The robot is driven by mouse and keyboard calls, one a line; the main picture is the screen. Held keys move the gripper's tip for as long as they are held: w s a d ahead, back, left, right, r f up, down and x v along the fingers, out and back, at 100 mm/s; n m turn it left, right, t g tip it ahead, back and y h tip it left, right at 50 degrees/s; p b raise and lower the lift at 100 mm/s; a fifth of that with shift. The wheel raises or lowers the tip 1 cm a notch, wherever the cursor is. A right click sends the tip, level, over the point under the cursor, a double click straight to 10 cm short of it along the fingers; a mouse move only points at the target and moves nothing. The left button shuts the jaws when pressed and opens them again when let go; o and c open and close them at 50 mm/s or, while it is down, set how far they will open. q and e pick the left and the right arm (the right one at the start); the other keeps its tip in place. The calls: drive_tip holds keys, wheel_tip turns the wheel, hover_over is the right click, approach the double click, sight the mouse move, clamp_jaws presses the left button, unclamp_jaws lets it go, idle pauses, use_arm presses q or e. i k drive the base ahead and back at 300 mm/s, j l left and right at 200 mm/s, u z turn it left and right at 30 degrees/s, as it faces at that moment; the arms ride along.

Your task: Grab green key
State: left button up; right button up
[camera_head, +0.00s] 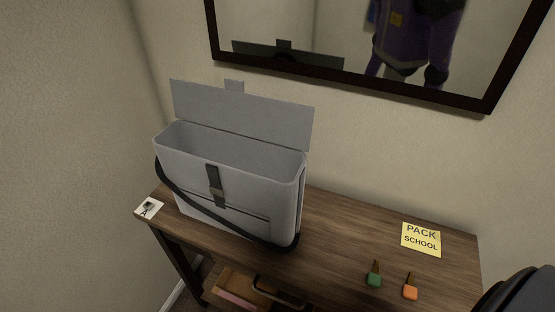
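A green key (374,279) lies on the right part of the wooden desk top (335,235), near its front edge. Its green head is toward me and its thin shaft points to the back. An orange key (410,291) lies just to the right of it, apart from it. Neither gripper shows clearly. A dark rounded shape at the lower right corner is probably part of my own right arm, with no fingers visible.
An open grey bag (235,185) with a black strap stands on the desk's left half. A yellow note (421,239) reads PACK SCHOOL. A white card (149,207) lies at the left corner. A drawer (240,290) shows below. A mirror (350,75) hangs behind.

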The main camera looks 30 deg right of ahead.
sight(373, 280)
drive_tip(key=z, duration=2)
drive_tip(key=k+j+u, duration=0.15)
drive_tip(key=i+j, duration=0.1)
drive_tip(key=i, duration=0.15)
drive_tip(key=j+u, duration=0.05)
